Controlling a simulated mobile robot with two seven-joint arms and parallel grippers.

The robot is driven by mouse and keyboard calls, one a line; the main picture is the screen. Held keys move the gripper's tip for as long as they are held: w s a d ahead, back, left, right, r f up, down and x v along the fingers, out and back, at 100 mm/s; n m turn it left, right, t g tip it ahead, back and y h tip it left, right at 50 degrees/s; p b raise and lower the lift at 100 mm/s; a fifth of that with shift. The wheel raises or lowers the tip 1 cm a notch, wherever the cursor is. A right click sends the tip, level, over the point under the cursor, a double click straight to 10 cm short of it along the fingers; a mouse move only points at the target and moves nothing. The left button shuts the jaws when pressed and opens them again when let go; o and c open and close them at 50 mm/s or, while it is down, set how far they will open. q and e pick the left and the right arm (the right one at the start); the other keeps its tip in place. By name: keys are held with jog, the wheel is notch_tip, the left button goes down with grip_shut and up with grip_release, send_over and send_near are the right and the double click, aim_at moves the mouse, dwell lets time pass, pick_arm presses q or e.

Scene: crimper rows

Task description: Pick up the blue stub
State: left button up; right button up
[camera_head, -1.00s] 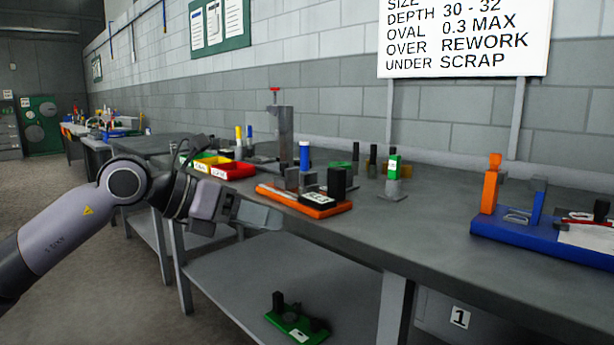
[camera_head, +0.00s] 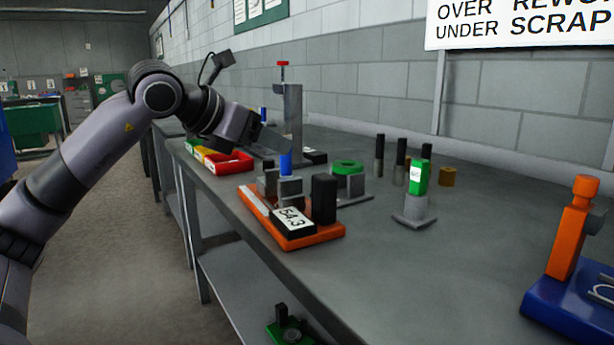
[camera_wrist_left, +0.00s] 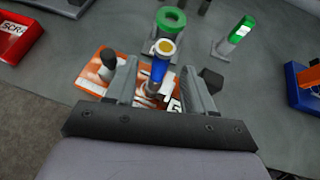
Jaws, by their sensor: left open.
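The blue stub (camera_head: 286,164) stands upright among grey blocks on an orange fixture (camera_head: 318,236). My left gripper (camera_head: 272,145) is open and empty, just above and beside the stub in the head view. In the left wrist view the stub appears between the two fingers (camera_wrist_left: 160,82), with no visible contact. The stub's lower end is hidden by the blocks in the head view. My right gripper is not in view.
A grey post with a red top (camera_head: 291,110) stands behind the stub. A green ring (camera_head: 348,167) and a green-topped gauge (camera_head: 418,178) stand right. Red and yellow bins (camera_head: 229,162) lie left.

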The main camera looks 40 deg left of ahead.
aim_at(286, 172)
pick_arm(q)
jog(key=x, duration=0.7)
jog(key=shift+d+f, duration=0.1)
jog(key=shift+f, duration=0.15)
grip_shut()
